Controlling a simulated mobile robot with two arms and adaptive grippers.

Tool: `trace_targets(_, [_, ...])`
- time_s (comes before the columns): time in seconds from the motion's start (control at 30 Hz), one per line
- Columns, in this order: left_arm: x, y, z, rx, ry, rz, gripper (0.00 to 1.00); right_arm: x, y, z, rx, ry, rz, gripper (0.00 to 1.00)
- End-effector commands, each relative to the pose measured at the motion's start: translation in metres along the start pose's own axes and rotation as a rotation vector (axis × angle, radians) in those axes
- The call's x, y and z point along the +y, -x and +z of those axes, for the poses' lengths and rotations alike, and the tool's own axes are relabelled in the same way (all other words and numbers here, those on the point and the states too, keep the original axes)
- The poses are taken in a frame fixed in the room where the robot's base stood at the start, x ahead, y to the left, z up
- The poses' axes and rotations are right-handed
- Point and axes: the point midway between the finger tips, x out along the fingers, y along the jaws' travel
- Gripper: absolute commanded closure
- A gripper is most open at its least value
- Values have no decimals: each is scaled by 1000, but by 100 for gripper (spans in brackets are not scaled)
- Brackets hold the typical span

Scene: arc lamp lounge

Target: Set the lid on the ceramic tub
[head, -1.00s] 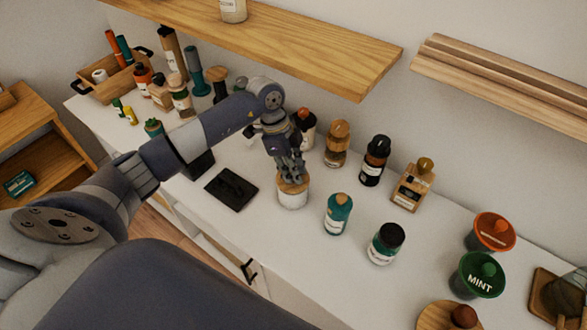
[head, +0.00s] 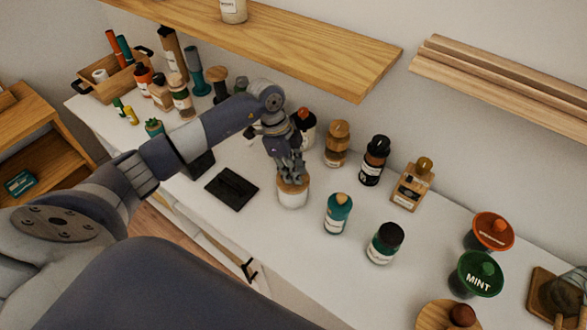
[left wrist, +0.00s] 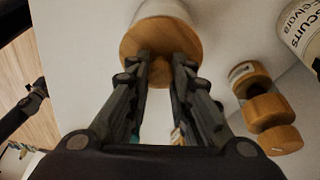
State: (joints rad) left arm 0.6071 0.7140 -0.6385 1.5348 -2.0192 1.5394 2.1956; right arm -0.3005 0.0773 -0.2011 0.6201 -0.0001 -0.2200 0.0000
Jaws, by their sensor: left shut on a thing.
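The ceramic tub (head: 292,200) is a small white pot standing on the white counter. The round wooden lid (head: 283,186) is at its top, level as far as I can tell. My left gripper (head: 291,174) points down over the tub, shut on the lid. The white tub (left wrist: 160,8) shows past the lid's far edge. I cannot see a gap between lid and tub, but the contact line is not clear. My right gripper is not in view.
A black mat (head: 231,189) lies left of the tub. A teal bottle (head: 338,214) and a dark green jar (head: 385,244) stand to its right. Amber bottles (head: 337,144) stand behind, below a wooden shelf (head: 300,55). Green and orange pots stand farther right.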

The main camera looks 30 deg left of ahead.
Motion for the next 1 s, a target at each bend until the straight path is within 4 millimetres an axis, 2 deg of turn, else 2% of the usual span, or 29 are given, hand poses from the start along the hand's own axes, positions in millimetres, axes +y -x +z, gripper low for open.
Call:
trace_targets(0.3, [0, 0, 0, 0, 0, 1, 100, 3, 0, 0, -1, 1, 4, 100])
trace_targets(0.33, [0, 0, 0, 0, 0, 1, 75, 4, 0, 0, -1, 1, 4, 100])
trace_targets(0.4, [0, 0, 0, 0, 0, 1, 60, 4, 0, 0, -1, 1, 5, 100])
trace_targets(0.43, [0, 0, 0, 0, 1, 0, 57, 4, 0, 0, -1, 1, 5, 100])
trace_targets(0.67, [0, 0, 0, 0, 1, 1, 57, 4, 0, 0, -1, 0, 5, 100])
trace_targets(0.73, [0, 0, 0, 0, 1, 1, 44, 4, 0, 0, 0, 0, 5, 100])
trace_targets(0.8, [0, 0, 0, 0, 1, 1, 36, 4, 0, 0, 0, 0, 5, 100])
trace_targets(1.0, [0, 0, 0, 0, 0, 1, 36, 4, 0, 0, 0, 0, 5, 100])
